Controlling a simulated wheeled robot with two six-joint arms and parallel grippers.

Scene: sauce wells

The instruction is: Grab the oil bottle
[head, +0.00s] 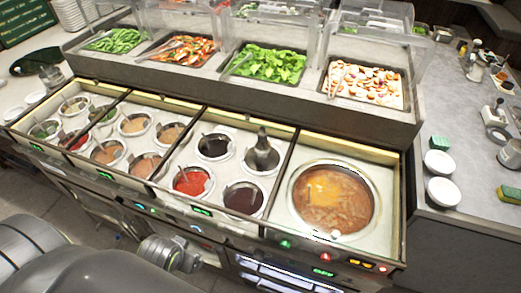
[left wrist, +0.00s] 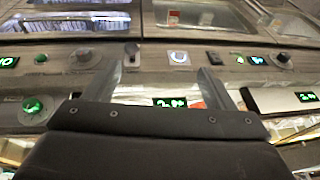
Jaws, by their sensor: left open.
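A bottle with a narrow dark neck (head: 262,138), which looks like the oil bottle, stands upright in a round metal well of the sauce counter, left of the large soup pot. Its lower part is hidden in the well. It does not show in the left wrist view. My left gripper (left wrist: 168,62) is open in the left wrist view, with nothing between its two fingers, facing the counter's front panel. In the head view my grey arm fills the lower left, below and left of the bottle; its fingers cannot be made out there. My right gripper is not in view.
Wells of red sauce (head: 190,182) and dark sauce (head: 243,198) lie near the bottle. The soup pot (head: 333,198) is to its right. A raised shelf (head: 290,103) with vegetable trays and clear covers stands behind. The front panel (left wrist: 235,60) carries knobs and green displays.

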